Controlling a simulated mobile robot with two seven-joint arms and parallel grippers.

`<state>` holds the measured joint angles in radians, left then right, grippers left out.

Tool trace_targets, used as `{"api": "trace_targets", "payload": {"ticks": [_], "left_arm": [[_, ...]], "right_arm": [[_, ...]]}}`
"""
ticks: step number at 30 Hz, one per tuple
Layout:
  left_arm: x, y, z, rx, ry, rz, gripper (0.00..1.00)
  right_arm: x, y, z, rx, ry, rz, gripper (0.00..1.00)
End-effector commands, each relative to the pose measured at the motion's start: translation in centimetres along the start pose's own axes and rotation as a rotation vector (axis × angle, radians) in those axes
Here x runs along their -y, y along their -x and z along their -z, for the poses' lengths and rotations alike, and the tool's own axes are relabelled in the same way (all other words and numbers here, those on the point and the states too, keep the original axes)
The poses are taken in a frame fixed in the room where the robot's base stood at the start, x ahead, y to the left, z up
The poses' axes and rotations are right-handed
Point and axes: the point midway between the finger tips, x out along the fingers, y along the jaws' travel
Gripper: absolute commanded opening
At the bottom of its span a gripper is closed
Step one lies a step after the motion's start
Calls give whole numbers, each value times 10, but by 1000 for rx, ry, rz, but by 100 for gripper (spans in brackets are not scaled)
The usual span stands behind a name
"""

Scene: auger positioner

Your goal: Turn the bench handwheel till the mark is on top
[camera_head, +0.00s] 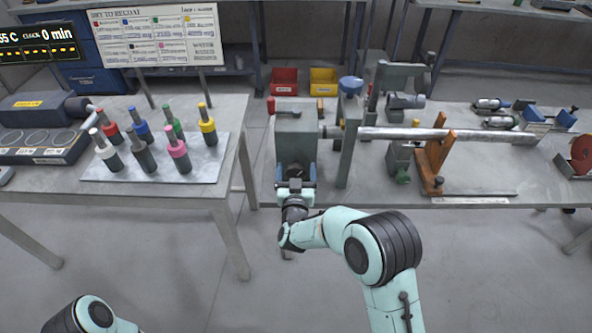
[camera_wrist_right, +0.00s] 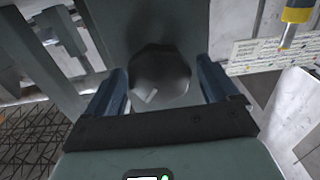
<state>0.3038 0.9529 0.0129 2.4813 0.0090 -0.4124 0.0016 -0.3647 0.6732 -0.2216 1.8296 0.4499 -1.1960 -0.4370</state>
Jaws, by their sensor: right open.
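The handwheel (camera_wrist_right: 160,72) is a dark grey, many-sided knob in the right wrist view. A small pale mark (camera_wrist_right: 149,96) shows on its face, at the lower left in that view. The wheel sits on the front of a grey housing (camera_head: 297,143) on the bench. My right gripper (camera_head: 295,184) is at the front of this housing and hides the wheel in the head view. Its two blue fingers (camera_wrist_right: 163,88) are open, one on each side of the wheel, with gaps visible. My left gripper is out of view.
The bench (camera_head: 480,181) carries a long metal shaft (camera_head: 450,133), an orange stand (camera_head: 433,160) and a grey post (camera_head: 348,140) just right of the housing. Red (camera_head: 284,88) and yellow (camera_head: 322,88) bins stand behind. A left table (camera_head: 215,190) holds several coloured tools.

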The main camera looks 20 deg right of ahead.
Motion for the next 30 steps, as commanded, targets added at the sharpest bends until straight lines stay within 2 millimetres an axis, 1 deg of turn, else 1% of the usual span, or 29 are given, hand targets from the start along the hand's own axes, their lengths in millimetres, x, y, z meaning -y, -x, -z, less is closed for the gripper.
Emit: {"api": "trace_targets", "payload": {"ticks": [3, 10, 11, 12, 14, 15, 23, 30], "left_arm": [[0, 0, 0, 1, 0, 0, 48], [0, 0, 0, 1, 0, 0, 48], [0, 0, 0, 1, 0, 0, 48], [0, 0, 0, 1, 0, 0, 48], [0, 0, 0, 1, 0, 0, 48], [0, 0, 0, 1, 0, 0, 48], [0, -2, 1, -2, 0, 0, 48], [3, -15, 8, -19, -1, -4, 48]], "right_arm": [[0, -4, 0, 1, 1, 1, 87], [0, -5, 0, 1, 1, 1, 87], [0, -5, 0, 1, 1, 1, 81], [0, -5, 0, 1, 1, 1, 68], [0, -5, 0, 1, 1, 1, 48], [0, -5, 0, 1, 1, 1, 35], [0, -5, -1, 0, -14, 0, 35], [-1, -5, -3, -1, -111, -1, 35]]}}
